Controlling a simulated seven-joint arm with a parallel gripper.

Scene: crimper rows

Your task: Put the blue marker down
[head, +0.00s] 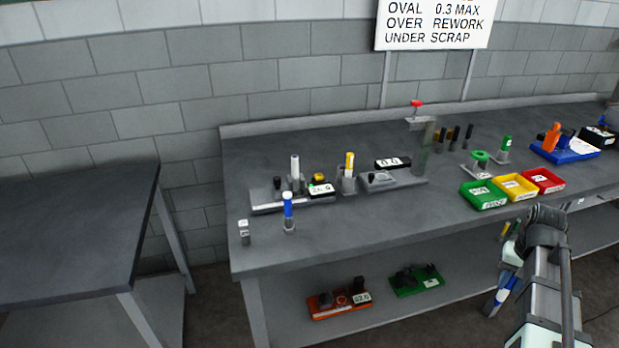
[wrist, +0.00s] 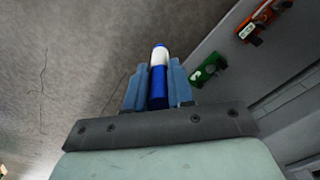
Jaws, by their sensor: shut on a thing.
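The blue marker (wrist: 159,88) has a blue body, a white band and a blue end. My gripper (wrist: 157,72) is shut on it, one finger on each side, with the banded end sticking out past the fingertips. In the head view my gripper (head: 503,291) hangs low at the right, in front of the bench edge and over the floor, apart from any surface. The marker shows there only as a small blue and white patch. A similar blue and white piece (head: 288,207) stands upright in a small holder near the bench's front left.
The grey bench (head: 370,225) has bare room along its front middle. Green (head: 484,195), yellow (head: 515,187) and red (head: 543,181) bins stand at its right. A grey fixture (head: 292,203) stands at left. Red (head: 340,300) and green (head: 416,281) trays lie on the lower shelf.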

